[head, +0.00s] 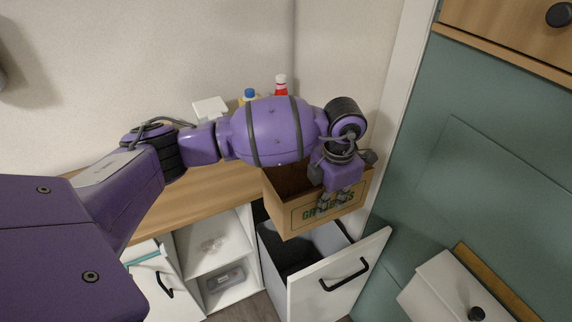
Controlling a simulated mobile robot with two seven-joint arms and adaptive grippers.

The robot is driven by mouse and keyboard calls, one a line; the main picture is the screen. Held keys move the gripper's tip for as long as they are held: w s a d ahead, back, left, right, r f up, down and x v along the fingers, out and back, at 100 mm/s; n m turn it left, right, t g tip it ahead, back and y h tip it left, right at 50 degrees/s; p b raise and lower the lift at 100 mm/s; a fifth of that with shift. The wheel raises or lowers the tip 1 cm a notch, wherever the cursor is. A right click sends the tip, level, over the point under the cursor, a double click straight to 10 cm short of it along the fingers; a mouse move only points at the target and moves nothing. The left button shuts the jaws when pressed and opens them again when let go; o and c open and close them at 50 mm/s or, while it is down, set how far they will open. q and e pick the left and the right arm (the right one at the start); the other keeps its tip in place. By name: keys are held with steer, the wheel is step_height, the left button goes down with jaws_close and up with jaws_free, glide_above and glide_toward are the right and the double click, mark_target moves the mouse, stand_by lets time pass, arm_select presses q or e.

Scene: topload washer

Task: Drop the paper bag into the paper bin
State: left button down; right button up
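The open drawer below has a white front (338,278) with a black handle. Inside it, a grey bin (328,238) and a darker bin (285,258) show partly beneath the bag. My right gripper is not in view.
A wooden counter (190,196) runs left of the bag, with bottles and a white box (210,108) behind my arm. Open shelves (213,250) stand left of the drawer. A green cabinet wall (480,170) and another white drawer (452,290) are at right.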

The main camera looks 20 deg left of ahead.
mark_target(330, 220)
arm_select(q)
steer(key=shift+w+d, duration=0.35)
steer(key=shift+w, duration=0.15)
steer(key=shift+w+f, duration=0.1)
steer(key=shift+f, duration=0.6)
step_height(330, 220, down, 4)
steer(key=shift+r+b, duration=0.25)
steer(key=shift+b, duration=0.75)
step_height(330, 220, down, 2)
steer(key=shift+f+b, duration=0.25)
steer(key=shift+b, duration=0.3)
steer(key=shift+f+b, duration=0.4)
steer(key=shift+f, duration=0.35)
step_height(330, 220, down, 2)
steer(key=shift+f+b, duration=0.25)
steer(key=shift+b, duration=0.4)
step_height(330, 220, down, 25)
steer(key=b, duration=1.4)
steer(key=shift+r+b, duration=0.2)
steer(key=shift+b, duration=0.15)
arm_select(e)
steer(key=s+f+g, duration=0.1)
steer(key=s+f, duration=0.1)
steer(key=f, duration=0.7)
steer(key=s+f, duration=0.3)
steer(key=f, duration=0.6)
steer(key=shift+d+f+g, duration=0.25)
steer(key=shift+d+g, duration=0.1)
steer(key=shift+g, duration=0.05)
